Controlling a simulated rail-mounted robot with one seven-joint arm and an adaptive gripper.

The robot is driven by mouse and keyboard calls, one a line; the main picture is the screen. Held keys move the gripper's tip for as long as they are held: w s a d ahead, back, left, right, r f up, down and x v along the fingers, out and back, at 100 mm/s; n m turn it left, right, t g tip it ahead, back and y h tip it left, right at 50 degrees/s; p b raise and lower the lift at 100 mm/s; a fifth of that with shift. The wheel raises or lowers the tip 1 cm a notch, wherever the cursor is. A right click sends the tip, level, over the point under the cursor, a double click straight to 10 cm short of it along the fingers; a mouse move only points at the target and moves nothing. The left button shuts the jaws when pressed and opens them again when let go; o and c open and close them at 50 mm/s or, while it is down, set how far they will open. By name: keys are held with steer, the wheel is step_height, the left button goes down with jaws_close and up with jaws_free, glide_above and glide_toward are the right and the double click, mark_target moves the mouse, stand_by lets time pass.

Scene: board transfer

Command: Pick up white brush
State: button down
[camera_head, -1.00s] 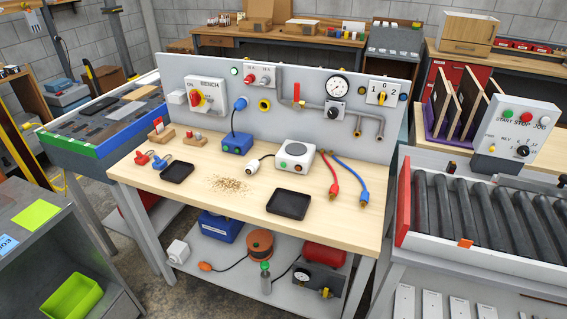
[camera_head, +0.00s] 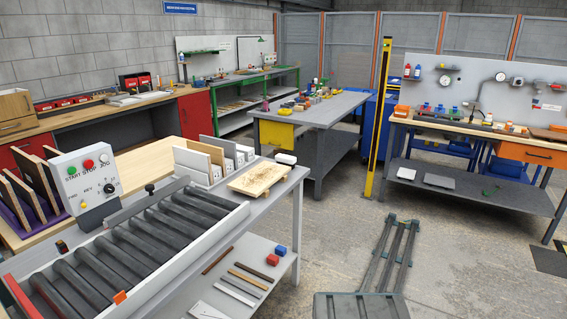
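A small white rounded object (camera_head: 286,158) lies at the back right corner of the table with the rollers, just behind a light wooden board (camera_head: 258,178). It may be the white brush, but it is too small to tell whether it has bristles. Crumb-like bits lie on the wooden board. My gripper is not in view.
A roller conveyor (camera_head: 130,250) and a control box with buttons (camera_head: 86,180) fill the table's left part. A yellow post (camera_head: 378,120) rises from the floor.

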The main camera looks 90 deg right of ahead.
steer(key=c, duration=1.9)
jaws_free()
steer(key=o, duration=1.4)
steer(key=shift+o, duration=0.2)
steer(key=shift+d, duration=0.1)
